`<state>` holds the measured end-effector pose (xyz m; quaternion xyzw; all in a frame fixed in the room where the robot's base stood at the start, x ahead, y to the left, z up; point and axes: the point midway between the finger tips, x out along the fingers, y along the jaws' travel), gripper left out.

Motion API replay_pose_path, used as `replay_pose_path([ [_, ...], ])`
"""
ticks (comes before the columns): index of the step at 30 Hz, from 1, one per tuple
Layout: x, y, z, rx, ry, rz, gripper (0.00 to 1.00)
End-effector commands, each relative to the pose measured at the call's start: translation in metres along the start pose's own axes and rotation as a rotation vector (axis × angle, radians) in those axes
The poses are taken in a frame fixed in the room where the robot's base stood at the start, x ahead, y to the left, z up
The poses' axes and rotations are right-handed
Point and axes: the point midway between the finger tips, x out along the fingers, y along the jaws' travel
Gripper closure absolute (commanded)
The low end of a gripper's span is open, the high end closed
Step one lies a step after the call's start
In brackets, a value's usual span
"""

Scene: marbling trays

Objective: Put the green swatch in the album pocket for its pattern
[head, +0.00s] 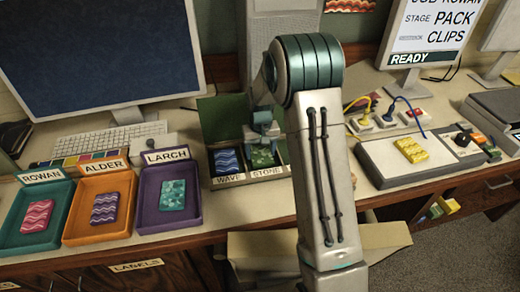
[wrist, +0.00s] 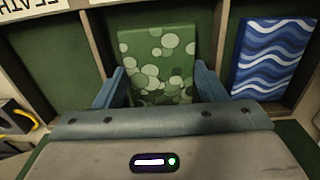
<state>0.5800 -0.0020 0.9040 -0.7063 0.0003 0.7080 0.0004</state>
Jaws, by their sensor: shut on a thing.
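The green swatch (wrist: 158,48) has a pattern of pale round stones. My gripper (wrist: 159,78) is shut on it, with one blue finger at each side edge. In the head view my gripper (head: 262,128) is over the album (head: 222,114), and the green swatch (head: 263,157) shows below it at the pocket labelled STONE. In the wrist view the swatch lies between the dividers of the middle pocket; I cannot tell whether it touches the pocket floor. A blue wave swatch (head: 227,160) lies in the WAVE pocket. A pocket with a partly visible "FEATH" label shows in the wrist view; my arm hides it in the head view.
Trays labelled ROWAN (head: 58,190), ALDER (head: 72,228) and LARCH (head: 150,222) stand at the left, each holding a swatch. A yellow swatch (head: 411,150) lies on a pale device (head: 378,168) at the right. A monitor (head: 100,55) and keyboard (head: 105,140) stand behind.

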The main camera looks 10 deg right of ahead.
Motion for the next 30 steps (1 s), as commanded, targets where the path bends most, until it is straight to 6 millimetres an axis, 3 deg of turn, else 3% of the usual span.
replay_pose_path([
  [10,0.005,-0.001,0.0,-0.001,0.002,0.0,0.58],
  [11,0.004,-0.001,0.0,-0.001,0.002,0.0,0.3],
  [12,0.004,-0.001,0.0,-0.001,0.002,0.0,0.26],
  [23,-0.002,0.0,0.0,-0.001,0.002,0.0,0.26],
  [30,-0.043,0.0,-0.002,-0.001,0.008,0.0,0.26],
])
